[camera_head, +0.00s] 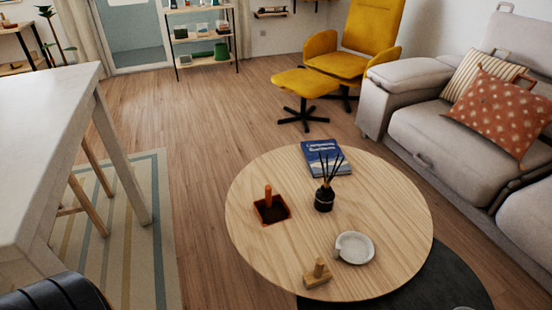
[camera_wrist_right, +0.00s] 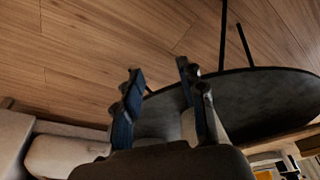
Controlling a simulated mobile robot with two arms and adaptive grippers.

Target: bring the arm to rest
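My right gripper (camera_wrist_right: 159,70) shows in the right wrist view. Its two dark fingers stand apart, with nothing between them; floor and a dark round surface show behind. In the head view this gripper is not seen. My left gripper is in neither view; only a black rounded part of my own body shows at the lower left of the head view. The round wooden coffee table (camera_head: 290,225) stands in front of me. On it are a blue book (camera_head: 326,157), a black reed diffuser (camera_head: 324,198), a square reddish tray (camera_head: 272,210), a pale dish (camera_head: 354,248) and a wooden block with a peg (camera_head: 317,275).
A pale table (camera_head: 45,120) stands at the left over a striped rug (camera_head: 150,220). A grey sofa (camera_head: 430,115) is at the right. A yellow chair (camera_head: 350,50) and footstool (camera_head: 305,83) stand behind. Bare floor (camera_head: 195,130) lies between. A dark disc (camera_wrist_right: 255,100) shows near my right gripper.

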